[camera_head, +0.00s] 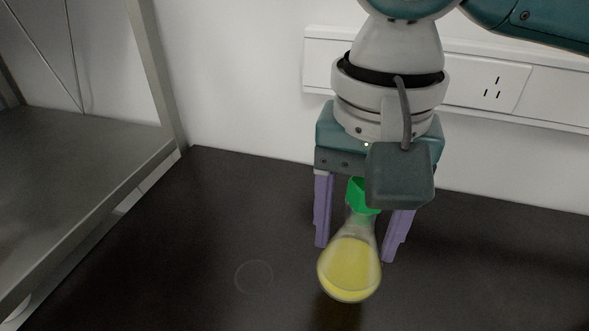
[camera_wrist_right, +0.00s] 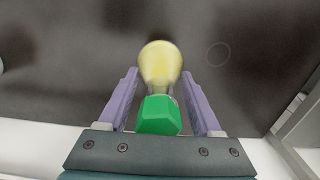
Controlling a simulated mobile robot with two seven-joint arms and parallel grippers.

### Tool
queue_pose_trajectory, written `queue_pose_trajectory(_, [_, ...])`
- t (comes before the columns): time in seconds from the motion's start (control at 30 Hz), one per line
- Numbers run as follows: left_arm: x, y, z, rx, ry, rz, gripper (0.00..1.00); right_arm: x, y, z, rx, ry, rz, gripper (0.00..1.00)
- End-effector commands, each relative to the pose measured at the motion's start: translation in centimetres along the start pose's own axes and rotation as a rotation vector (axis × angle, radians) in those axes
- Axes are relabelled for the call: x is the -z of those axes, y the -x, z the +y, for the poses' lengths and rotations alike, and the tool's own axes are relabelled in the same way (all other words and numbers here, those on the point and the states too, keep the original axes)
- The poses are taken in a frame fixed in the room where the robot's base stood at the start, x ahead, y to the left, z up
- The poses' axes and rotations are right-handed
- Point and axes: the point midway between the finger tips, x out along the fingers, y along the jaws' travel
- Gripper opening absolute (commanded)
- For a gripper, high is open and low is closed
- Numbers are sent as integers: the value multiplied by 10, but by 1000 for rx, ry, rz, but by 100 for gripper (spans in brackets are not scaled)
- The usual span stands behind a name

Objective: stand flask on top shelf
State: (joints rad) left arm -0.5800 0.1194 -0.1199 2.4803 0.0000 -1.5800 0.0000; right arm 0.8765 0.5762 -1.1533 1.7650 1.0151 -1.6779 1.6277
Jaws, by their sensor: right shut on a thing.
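The flask (camera_head: 349,268) is a clear conical one with yellow liquid and a green cap (camera_head: 360,195). My right gripper (camera_head: 355,252) comes down from above with its purple fingers on either side of the flask's neck, shut on it. The flask leans slightly in the head view; whether its base touches the dark bench is hard to tell. In the right wrist view the flask (camera_wrist_right: 160,64) and its green cap (camera_wrist_right: 158,116) lie between the fingers. A grey shelf (camera_head: 75,165) in a metal frame stands at the left. My left gripper is not in view.
The dark bench top (camera_head: 225,215) is mostly clear, with a faint circle (camera_head: 254,276) left of the flask. The metal frame's upright (camera_head: 158,80) stands between bench and shelf. A white wall with a socket strip (camera_head: 490,85) is behind my right arm.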

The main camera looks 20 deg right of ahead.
Motion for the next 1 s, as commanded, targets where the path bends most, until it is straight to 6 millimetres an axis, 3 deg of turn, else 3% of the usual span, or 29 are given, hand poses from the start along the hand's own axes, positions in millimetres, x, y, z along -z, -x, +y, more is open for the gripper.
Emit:
queue_pose_trajectory(0.3, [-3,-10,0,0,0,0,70,0,-42,0,-1,0,1,1])
queue_pose_trajectory(0.67, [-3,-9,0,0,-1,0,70,0,-45,0,0,0,0,1])
queue_pose_trajectory(0.7, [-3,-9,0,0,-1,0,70,0,-46,0,0,1,-1,67])
queue_pose_trajectory(0.97, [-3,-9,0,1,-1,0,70,0,-46,0,0,1,0,96])
queue_pose_trajectory(1.0, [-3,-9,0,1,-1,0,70,0,-46,0,0,0,0,96])
